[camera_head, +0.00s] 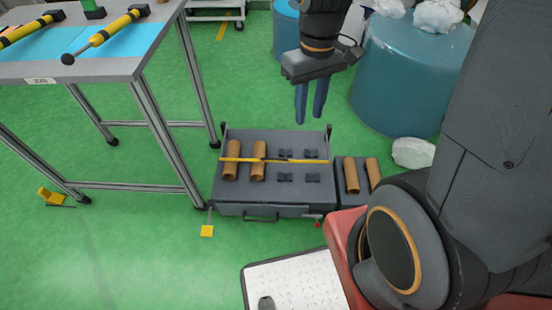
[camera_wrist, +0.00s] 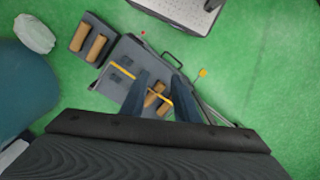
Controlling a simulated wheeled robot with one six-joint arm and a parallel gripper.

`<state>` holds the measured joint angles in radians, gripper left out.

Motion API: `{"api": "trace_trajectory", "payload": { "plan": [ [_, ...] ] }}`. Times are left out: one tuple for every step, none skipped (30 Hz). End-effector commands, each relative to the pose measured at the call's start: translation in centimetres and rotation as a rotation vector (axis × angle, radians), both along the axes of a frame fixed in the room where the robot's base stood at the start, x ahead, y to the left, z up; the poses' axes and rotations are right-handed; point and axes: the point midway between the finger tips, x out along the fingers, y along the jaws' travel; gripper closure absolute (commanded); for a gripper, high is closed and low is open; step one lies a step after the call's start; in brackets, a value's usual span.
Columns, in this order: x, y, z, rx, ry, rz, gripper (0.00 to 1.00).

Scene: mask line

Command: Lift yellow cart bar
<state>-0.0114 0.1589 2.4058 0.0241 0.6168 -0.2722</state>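A thin yellow bar (camera_head: 244,160) lies across the top of a grey cart (camera_head: 290,211). It crosses two brown rolls (camera_head: 231,172) on the cart's left half and passes between small dark holders (camera_head: 312,178) on the right half. In the wrist view the bar (camera_wrist: 118,66) runs diagonally, and part of it appears between my fingers. My gripper (camera_head: 310,119) points down above the back right of the cart, apart from the bar. Its two dark blue fingers are spread and empty; they also show in the wrist view (camera_wrist: 161,77).
A grey box with two more rolls (camera_head: 352,175) adjoins the cart on the right. A table (camera_head: 130,69) with yellow-black tools stands at left. A large teal drum (camera_head: 405,75) stands behind at right. A white textured platform (camera_head: 295,280) is in front.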

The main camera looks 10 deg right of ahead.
Motion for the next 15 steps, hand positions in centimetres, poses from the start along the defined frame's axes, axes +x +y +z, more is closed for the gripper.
{"api": "trace_trajectory", "payload": {
  "plan": [
    [1.8,0.1,-2.8,0.004,0.010,0.053,0.72],
    [2.7,0.2,-3.7,0.007,0.014,0.088,0.72],
    [3.8,0.3,-5.1,0.012,0.022,0.135,0.72],
    [4.6,0.4,-6.1,0.014,0.027,0.169,0.72],
    [5.5,0.5,-7.1,0.018,0.030,0.202,0.72],
    [6.6,0.6,-8.5,0.023,0.036,0.248,0.72],
    [7.4,0.7,-9.6,0.027,0.040,0.282,0.72],
    [8.3,0.8,-10.6,0.032,0.043,0.316,0.72],
    [9.3,0.9,-12.1,0.037,0.049,0.360,0.72],
    [10.1,1.0,-13.2,0.042,0.054,0.394,0.72],
    [10.9,1.1,-14.3,0.047,0.058,0.429,0.72],
    [11.9,1.2,-15.8,0.053,0.063,0.474,0.72],
    [12.7,1.3,-17.0,0.059,0.067,0.508,0.72],
    [13.4,1.3,-18.2,0.063,0.070,0.543,0.72],
    [14.4,1.5,-19.8,0.070,0.074,0.589,0.72]
  ]
}}
